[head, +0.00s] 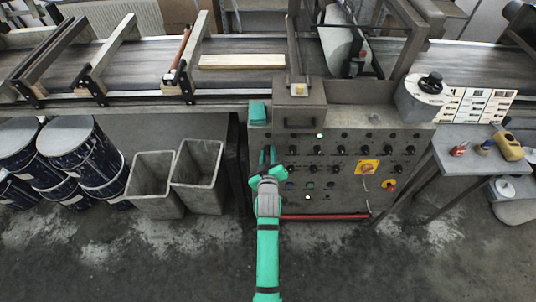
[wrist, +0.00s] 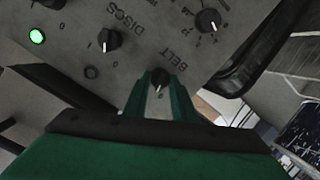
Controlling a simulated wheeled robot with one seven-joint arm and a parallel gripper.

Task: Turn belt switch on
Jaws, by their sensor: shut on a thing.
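The belt switch (wrist: 161,80) is a black rotary knob with a white pointer line, next to the printed word BELT on the grey control panel (head: 340,190). In the wrist view my gripper (wrist: 161,92) has its two green fingers on either side of this knob, shut on it. The pointer line faces toward my palm in that view; the marks at its end positions are too hidden to read. In the head view my gripper (head: 268,157) is at the panel's left edge, and the arm hides the belt switch there.
The discs knob (wrist: 110,39) and another knob (wrist: 208,20) sit close by. A green lamp (wrist: 37,36) glows on the panel. A wooden board (head: 242,61) lies on the conveyor (head: 140,62). Two grey bins (head: 196,165) stand left of the panel.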

